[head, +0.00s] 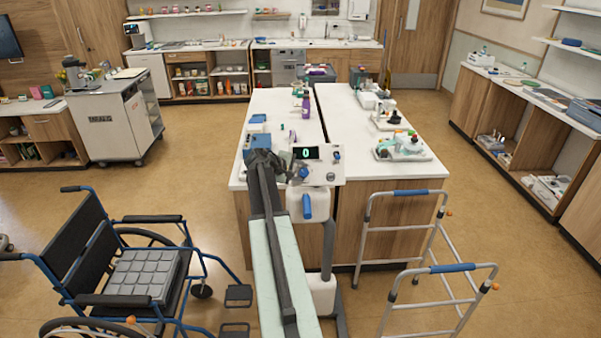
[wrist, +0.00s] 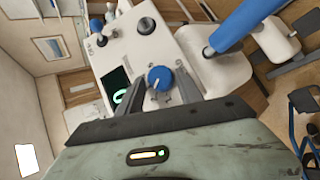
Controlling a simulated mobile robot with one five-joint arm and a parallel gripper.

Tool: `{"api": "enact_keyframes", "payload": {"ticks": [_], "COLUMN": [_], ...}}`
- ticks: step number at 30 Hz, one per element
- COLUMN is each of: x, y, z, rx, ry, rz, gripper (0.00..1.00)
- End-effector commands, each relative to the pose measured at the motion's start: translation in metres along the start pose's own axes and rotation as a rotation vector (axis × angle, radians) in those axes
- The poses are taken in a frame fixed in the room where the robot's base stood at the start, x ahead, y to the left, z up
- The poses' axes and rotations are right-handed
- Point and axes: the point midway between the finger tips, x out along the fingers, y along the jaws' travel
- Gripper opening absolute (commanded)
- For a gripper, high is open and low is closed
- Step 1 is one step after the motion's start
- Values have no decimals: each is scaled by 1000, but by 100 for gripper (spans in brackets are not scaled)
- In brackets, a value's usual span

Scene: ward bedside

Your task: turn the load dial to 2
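The load dial (wrist: 160,78) is a round blue knob with a pale pointer mark, on a white console panel (wrist: 185,50). In the head view the dial (head: 303,172) sits below a dark display (head: 306,153) that reads a green 0. The display also shows in the wrist view (wrist: 118,90), partly hidden by a finger. My gripper (wrist: 162,88) is open, with one dark finger on each side of the dial. The fingers look apart from the dial; contact is not clear. In the head view my gripper (head: 288,168) is at the panel's left side.
A grey knob (wrist: 147,26) and a blue-capped control (wrist: 97,25) are on the same panel. A blue handle (head: 307,206) sticks out below it. A wheelchair (head: 130,265) stands at the left, a walking frame (head: 430,260) at the right. White counters (head: 350,125) lie behind.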

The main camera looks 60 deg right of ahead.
Motion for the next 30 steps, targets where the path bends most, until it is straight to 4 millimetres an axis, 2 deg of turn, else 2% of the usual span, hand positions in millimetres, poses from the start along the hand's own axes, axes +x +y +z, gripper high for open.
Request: {"api": "enact_keyframes", "payload": {"ticks": [12, 17, 24, 30], "x": [-4, -26, -73, -79], "y": [0, 2, 3, 0], "z": [1, 2, 1, -1], "rx": [-1, -2, -2, 0], "ry": [-3, -2, -1, -2], "rz": [-3, -3, -2, -3], "gripper": [57, 57, 57, 57]}}
